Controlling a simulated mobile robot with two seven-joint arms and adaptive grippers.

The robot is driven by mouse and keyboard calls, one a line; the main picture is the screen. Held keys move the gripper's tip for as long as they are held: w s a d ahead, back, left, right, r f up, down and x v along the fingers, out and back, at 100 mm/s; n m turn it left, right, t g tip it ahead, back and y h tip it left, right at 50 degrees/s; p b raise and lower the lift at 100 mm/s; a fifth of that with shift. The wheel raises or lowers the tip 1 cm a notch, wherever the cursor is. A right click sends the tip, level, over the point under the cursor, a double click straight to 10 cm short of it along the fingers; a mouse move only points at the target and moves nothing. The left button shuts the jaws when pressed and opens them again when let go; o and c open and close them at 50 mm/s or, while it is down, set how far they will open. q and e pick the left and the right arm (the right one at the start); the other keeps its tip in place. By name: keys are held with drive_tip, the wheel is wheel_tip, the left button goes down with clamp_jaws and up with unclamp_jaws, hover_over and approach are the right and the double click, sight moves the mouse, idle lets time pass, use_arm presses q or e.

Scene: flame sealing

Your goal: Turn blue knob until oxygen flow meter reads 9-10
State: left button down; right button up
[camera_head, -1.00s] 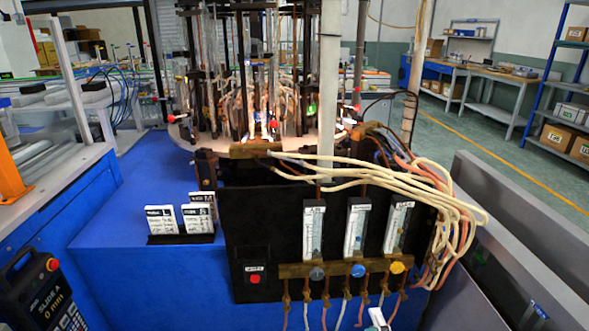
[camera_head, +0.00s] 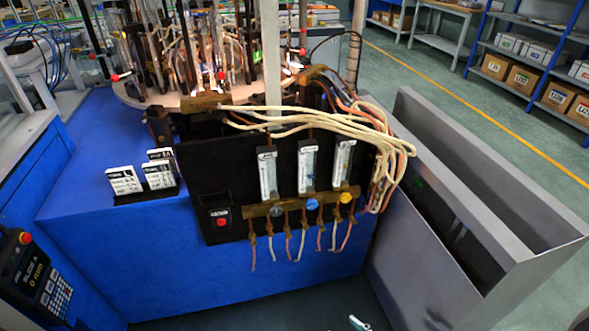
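The blue knob (camera_head: 312,204) sits on a brass manifold bar (camera_head: 262,210) at the front of the black panel. Directly above it stands the middle flow meter (camera_head: 309,166), a clear upright tube with a white label on top. Its label and scale are too small to read here, so I cannot tell the reading or whether it is the oxygen meter.
Flow meters flank the middle one on the left (camera_head: 267,173) and right (camera_head: 342,162). Pale hoses (camera_head: 300,118) arch above them. A red button (camera_head: 221,222) and white cards (camera_head: 124,181) are left. A grey metal trough (camera_head: 470,190) stands right.

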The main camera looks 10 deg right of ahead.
drive_tip(key=w+b, duration=0.1)
drive_tip(key=w, duration=0.3)
drive_tip(key=m+t+b, duration=0.2)
drive_tip(key=t+b, duration=0.5)
drive_tip(key=b, duration=0.2)
approach(313, 206)
drive_tip(key=w, duration=0.1)
use_arm(q)
drive_tip(key=shift+m, duration=0.4)
drive_tip(key=shift+w+a+f, duration=0.1)
drive_tip(key=shift+w+f, duration=0.15)
drive_tip(key=shift+f, duration=0.55)
drive_tip(key=shift+w+a+f, duration=0.1)
drive_tip(key=shift+w+f, duration=0.15)
drive_tip(key=shift+f, duration=0.5)
drive_tip(key=shift+w+a+f, duration=0.1)
drive_tip(key=shift+w+f, duration=0.15)
drive_tip(key=shift+f, duration=0.55)
use_arm(e)
drive_tip(key=shift+w+a, duration=0.2)
drive_tip(key=shift+w, duration=1)
drive_tip(key=shift+w+a, duration=0.2)
drive_tip(key=shift+w, duration=0.95)
drive_tip(key=shift+w+a, duration=0.2)
drive_tip(key=shift+w, duration=1)
drive_tip(key=shift+c, duration=0.3)
drive_tip(key=c, duration=1)
